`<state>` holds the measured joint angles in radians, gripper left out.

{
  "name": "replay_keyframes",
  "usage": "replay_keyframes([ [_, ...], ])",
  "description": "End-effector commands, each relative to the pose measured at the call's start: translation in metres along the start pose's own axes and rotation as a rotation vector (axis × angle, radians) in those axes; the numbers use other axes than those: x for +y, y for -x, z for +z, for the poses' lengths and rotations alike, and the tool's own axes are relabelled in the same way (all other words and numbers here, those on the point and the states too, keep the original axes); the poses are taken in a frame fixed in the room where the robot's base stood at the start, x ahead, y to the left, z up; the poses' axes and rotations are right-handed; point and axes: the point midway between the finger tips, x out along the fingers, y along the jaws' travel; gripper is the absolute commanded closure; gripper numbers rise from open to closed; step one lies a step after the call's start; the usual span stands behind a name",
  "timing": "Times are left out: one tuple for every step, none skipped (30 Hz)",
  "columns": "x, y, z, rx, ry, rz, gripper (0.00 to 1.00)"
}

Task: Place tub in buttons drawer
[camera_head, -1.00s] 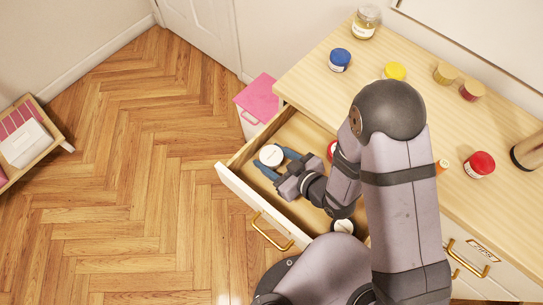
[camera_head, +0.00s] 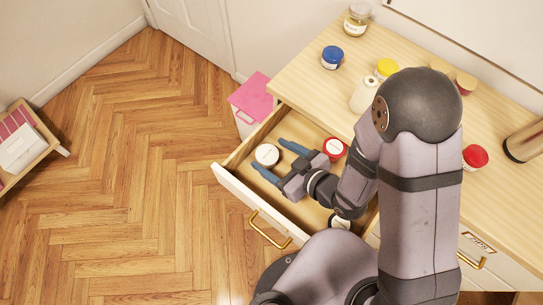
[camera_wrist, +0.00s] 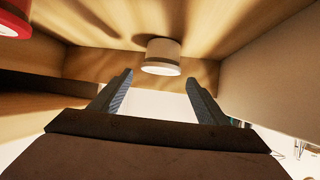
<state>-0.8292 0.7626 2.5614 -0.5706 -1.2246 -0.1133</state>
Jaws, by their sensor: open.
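The open drawer (camera_head: 233,178) holds a white-lidded tub (camera_head: 267,154) near its far left end. The same tub (camera_wrist: 162,55) shows in the wrist view, standing on the drawer floor beyond the fingertips. My gripper (camera_head: 272,159) is inside the drawer, with its blue fingers spread and empty. In the wrist view the open fingers (camera_wrist: 158,82) are apart from the tub. I cannot tell which tub the task means.
The wooden dresser top holds a blue-lidded jar (camera_head: 332,57), a yellow-lidded jar (camera_head: 387,68), a glass jar (camera_head: 357,22), a pale bottle (camera_head: 364,95) and a red-lidded jar (camera_head: 475,157). A pink box (camera_head: 251,97) stands beside the drawer.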

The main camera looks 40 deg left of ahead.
Motion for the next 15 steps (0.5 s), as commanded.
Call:
replay_keyframes([
  [0.000, 0.007, -0.012, -0.002, -0.001, -0.001, 0.31],
  [0.000, 0.008, -0.015, -0.002, -0.001, -0.001, 0.31],
  [0.000, 0.010, -0.019, -0.002, -0.001, -0.001, 0.31],
  [0.000, 0.012, -0.021, -0.002, -0.001, -0.001, 0.31],
  [0.000, 0.013, -0.024, -0.002, -0.001, -0.001, 0.31],
  [0.000, 0.015, -0.027, -0.003, -0.001, -0.001, 0.31],
  [0.000, 0.016, -0.029, -0.003, -0.001, -0.001, 0.31],
  [0.000, 0.017, -0.030, -0.003, -0.001, -0.001, 0.31],
  [0.000, 0.018, -0.032, -0.003, -0.001, -0.001, 0.31],
  [0.000, 0.018, -0.033, -0.003, -0.001, -0.001, 0.31],
  [0.000, 0.019, -0.035, -0.003, -0.001, -0.001, 0.31],
  [0.000, 0.020, -0.036, -0.003, -0.001, -0.001, 0.31],
  [0.000, 0.020, -0.036, -0.003, -0.001, -0.001, 0.31],
  [0.000, 0.020, -0.037, -0.003, -0.001, -0.001, 0.31],
  [0.000, 0.020, -0.037, -0.002, -0.001, -0.001, 0.31],
])
